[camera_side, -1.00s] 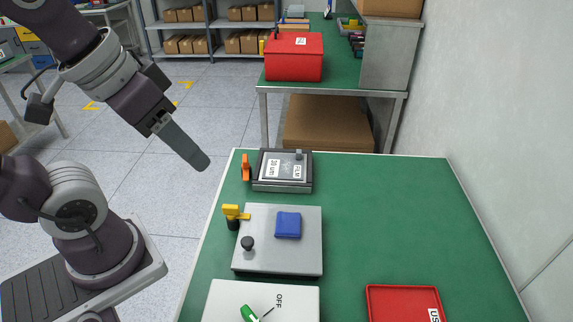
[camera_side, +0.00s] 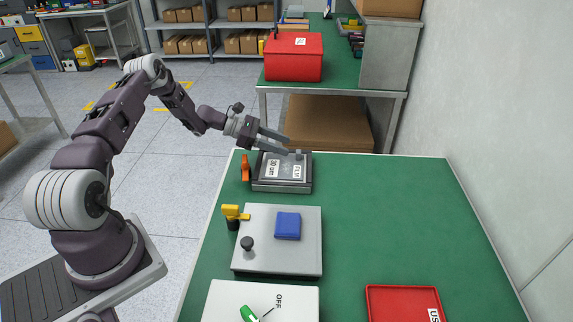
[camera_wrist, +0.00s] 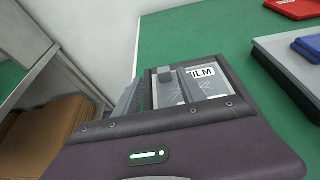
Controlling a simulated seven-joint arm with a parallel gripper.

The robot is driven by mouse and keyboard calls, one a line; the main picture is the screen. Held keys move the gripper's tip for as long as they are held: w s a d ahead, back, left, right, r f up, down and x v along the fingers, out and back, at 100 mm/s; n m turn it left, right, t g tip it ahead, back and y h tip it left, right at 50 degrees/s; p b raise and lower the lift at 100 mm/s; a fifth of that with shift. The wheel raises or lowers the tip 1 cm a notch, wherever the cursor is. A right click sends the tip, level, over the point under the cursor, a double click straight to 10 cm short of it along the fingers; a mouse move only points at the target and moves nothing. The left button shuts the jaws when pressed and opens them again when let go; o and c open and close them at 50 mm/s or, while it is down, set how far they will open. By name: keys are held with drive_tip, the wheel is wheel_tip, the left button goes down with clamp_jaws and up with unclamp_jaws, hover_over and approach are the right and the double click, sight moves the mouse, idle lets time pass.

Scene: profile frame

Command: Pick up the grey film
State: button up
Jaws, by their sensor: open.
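A dark-framed film holder (camera_side: 282,187) lies at the far left end of the green table, with white labels reading FILM and 30 um. The grey film (camera_wrist: 200,103) shows as a light sheet inside the frame in the wrist view. A small grey tab (camera_side: 299,155) stands up at its far edge; it also shows in the wrist view (camera_wrist: 166,74). My gripper (camera_side: 287,147) is open and empty, its fingers reaching over the far part of the holder. In the wrist view my gripper (camera_wrist: 160,78) has the tab in line between its fingers; contact cannot be told.
An orange clamp (camera_side: 246,168) stands at the holder's left. Nearer is a grey plate (camera_side: 300,260) with a blue block (camera_side: 288,226), a black knob and a yellow clamp (camera_side: 232,212). A white box marked OFF (camera_side: 225,305) and a red tray (camera_side: 369,305) lie in front. The right side is clear.

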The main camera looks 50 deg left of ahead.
sight(297, 151)
drive_tip(key=x, duration=0.6)
drive_tip(key=shift+s+d, duration=0.15)
drive_tip(key=shift+d, duration=0.1)
clamp_jaws()
